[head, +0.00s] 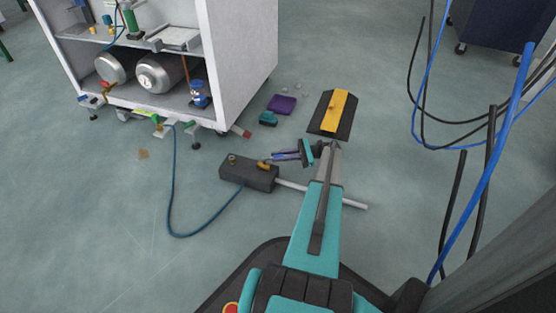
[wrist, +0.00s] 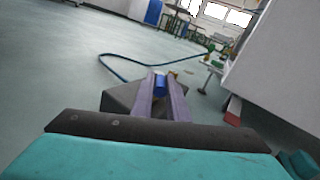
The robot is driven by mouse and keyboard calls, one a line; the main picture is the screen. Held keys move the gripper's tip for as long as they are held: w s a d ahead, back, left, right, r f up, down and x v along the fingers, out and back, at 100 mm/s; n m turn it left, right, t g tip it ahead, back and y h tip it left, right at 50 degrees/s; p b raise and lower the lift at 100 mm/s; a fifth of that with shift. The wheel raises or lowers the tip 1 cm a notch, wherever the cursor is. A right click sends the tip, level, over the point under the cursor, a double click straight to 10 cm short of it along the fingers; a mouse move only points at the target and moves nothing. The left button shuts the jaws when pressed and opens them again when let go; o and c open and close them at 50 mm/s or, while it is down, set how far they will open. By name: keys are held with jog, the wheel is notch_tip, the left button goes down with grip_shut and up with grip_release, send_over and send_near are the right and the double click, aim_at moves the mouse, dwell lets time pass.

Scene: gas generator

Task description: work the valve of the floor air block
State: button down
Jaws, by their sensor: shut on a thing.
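The floor air block (head: 240,175) is a dark box on the grey floor, left of my arm in the head view. It also shows in the wrist view (wrist: 118,98), behind my fingers. A brass fitting (head: 233,159) stands on its left part, and a brass valve body (head: 263,165) sits at its right part. My gripper (head: 274,157) reaches in from the right, its fingers low beside the valve. In the wrist view my gripper (wrist: 160,84) is shut on the blue valve handle (wrist: 160,80). The fingers hide part of the handle and block.
A blue hose (head: 174,200) loops from the block to the white cabinet (head: 240,60). A pale rod (head: 340,201) lies right of the block. A black-yellow ramp (head: 334,112), a purple item (head: 282,104) and a teal item (head: 268,118) lie beyond. Cables hang at right.

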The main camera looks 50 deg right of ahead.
jog(key=shift+s+a+r, duration=0.1)
jog(key=shift+a, duration=0.25)
jog(key=c, duration=1.7)
grip_release()
jog(key=shift+d, duration=0.1)
jog(key=shift+d, duration=0.1)
jog(key=shift+r, duration=0.15)
